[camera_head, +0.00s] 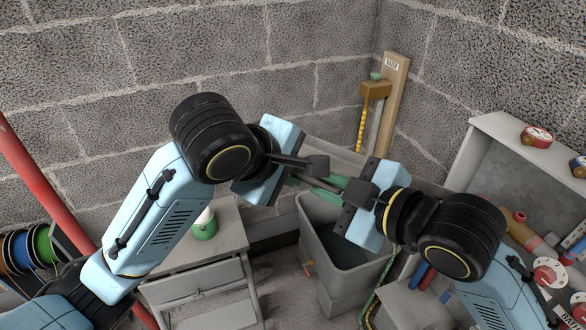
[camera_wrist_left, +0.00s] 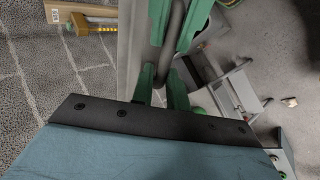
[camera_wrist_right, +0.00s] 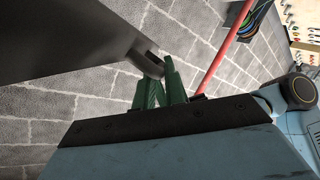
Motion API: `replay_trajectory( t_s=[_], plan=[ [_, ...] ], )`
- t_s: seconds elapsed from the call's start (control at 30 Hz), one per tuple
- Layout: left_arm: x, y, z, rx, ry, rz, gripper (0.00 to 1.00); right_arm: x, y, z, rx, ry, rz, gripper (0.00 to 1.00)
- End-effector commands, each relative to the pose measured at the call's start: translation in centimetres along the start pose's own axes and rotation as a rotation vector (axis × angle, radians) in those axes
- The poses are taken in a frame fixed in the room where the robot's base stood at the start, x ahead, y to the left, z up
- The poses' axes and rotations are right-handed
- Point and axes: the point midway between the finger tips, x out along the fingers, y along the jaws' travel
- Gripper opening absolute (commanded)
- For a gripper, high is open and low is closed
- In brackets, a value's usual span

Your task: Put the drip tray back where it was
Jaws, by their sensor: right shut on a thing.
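The grey drip tray (camera_head: 338,155) is held up behind my two grippers and above the grey bin. Its wall also shows in the left wrist view (camera_wrist_left: 128,55), and its dark side fills the upper left of the right wrist view (camera_wrist_right: 60,45). My right gripper (camera_head: 334,183) has its green fingers shut on the tray's bar handle (camera_wrist_left: 176,45). My left gripper (camera_head: 294,181) is beside the same handle; in the left wrist view its green fingers stand apart around the handle's near end. The arms hide part of the tray.
The open grey bin (camera_head: 320,235) stands below the grippers. A grey drawer cabinet (camera_head: 200,265) with a green-and-white container (camera_head: 204,224) is at left. A wooden board (camera_head: 394,95) leans in the corner.

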Motion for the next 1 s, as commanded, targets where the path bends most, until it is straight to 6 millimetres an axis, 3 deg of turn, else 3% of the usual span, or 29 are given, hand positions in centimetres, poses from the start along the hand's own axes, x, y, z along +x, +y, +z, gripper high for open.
replay_trajectory(
  t_s=[0.17,0.2,0.37,0.73,1.0],
  plan=[
    [0.0,0.1,-0.1,-0.002,0.002,0.002,0.00,0.0,0.0,-0.1,-0.001,0.001,-0.001,0.00],
    [-0.1,0.1,-0.1,-0.002,0.002,0.005,0.00,0.0,-0.1,-0.1,-0.001,0.001,-0.002,0.16],
    [-0.1,0.1,-0.1,-0.002,0.002,0.005,0.00,0.0,-0.1,0.0,0.000,0.001,-0.002,0.37],
    [-0.1,0.1,0.0,-0.001,0.001,0.004,0.00,-0.1,0.3,-0.4,-0.001,0.001,0.000,0.37],
    [-0.1,0.1,0.0,-0.001,0.001,0.004,0.00,-1.4,2.8,-3.5,-0.005,0.006,0.003,0.37]
  ],
)
